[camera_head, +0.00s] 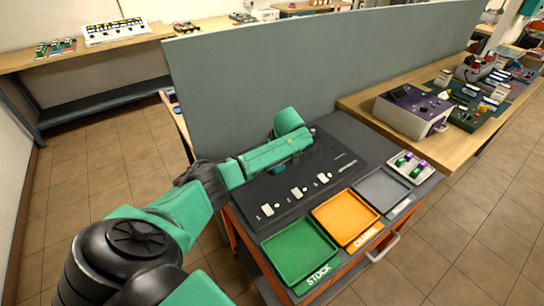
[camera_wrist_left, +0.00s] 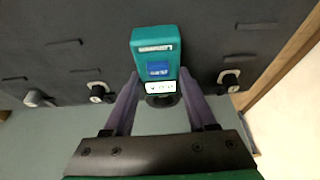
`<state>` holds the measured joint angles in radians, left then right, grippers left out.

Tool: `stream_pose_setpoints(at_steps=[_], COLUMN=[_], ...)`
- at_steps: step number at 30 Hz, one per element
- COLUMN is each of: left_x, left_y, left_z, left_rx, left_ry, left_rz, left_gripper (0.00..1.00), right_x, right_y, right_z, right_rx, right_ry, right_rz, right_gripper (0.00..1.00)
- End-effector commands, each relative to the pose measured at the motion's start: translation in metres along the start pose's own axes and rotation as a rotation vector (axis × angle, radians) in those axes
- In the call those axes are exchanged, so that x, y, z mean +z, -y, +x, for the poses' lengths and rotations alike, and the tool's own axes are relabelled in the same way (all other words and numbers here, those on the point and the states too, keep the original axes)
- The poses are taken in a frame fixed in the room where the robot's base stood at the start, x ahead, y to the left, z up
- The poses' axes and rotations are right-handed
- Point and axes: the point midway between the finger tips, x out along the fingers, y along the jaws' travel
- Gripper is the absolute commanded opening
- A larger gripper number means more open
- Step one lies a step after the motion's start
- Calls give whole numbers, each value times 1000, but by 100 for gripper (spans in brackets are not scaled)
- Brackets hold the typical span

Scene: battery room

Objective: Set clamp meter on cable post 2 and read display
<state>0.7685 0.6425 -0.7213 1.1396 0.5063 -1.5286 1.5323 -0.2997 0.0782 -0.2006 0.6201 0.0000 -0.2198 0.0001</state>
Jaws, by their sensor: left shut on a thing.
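A teal clamp meter (camera_wrist_left: 155,48) with a blue button and a small lit white display (camera_wrist_left: 165,87) shows in the left wrist view. My left gripper (camera_wrist_left: 157,82) is shut on it, one finger along each side. The display's characters are too small to read. A dark rounded part below the display is partly hidden, so I cannot tell whether it goes around a post. Several cable posts with white tags stand on the black board (camera_head: 285,217); a left one (camera_wrist_left: 97,91) and a right one (camera_wrist_left: 229,79) flank the meter. My right gripper is not in view.
The cart holds a green STOCK tray (camera_head: 322,254), an orange CHARGE tray (camera_head: 377,214) and a grey tray (camera_head: 410,194), all empty. A white holder (camera_head: 426,177) has green and purple cells. A grey partition (camera_head: 250,92) stands behind. A bench at right holds a purple-and-white device (camera_head: 408,122).

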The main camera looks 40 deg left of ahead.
Motion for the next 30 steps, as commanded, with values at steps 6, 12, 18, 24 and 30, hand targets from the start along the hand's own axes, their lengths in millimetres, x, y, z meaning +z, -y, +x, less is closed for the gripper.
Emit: stream_pose_setpoints(at_steps=[6,12,18,24,30], left_x=[0,1,3,4,4], left_y=[0,0,0,0,0], left_z=[0,4,8,9,9], left_rx=[0,0,0,0,0], left_ry=[-1,-1,0,0,0], left_rz=[0,0,0,0,0], left_gripper=[0,0,0,69,69], right_x=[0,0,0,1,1], right_y=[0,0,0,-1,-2], right_z=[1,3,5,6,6], right_rx=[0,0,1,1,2], right_ry=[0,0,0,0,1], right_rz=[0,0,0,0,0], right_gripper=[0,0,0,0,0])
